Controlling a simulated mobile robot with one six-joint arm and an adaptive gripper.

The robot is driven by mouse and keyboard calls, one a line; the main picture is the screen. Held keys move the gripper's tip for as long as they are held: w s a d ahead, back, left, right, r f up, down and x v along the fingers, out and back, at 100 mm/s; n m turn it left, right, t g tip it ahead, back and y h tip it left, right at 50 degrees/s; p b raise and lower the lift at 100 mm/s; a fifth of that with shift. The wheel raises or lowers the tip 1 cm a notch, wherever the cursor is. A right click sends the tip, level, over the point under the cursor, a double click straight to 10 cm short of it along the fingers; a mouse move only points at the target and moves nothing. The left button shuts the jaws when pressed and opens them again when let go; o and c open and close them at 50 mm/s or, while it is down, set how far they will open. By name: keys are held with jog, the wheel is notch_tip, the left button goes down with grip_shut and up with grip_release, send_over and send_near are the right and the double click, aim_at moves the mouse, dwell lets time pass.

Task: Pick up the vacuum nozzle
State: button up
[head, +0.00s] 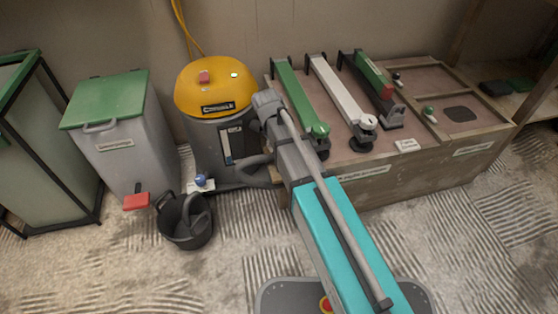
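No part is plainly marked as the vacuum nozzle, so I cannot tell for certain which piece it is. The vacuum (214,88) has a yellow top and a grey body and stands against the wall. A dark, curved, hose-like piece (252,161) shows low at its right side, partly behind my arm. My teal and grey arm reaches from the bottom right up to the vacuum's right side and covers part of it. My gripper's fingers cannot be made out, and I see nothing held.
A low wooden bench (420,175) at right carries a green bar (297,95), a white bar (338,92) and a dark bar with green and red parts (372,80). A green-lidded grey bin (120,150) and black bucket (187,232) stand left. Front-left floor is clear.

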jog(key=shift+d+f, duration=0.1)
jog(key=shift+f, duration=0.35)
dwell(0.3)
grip_shut()
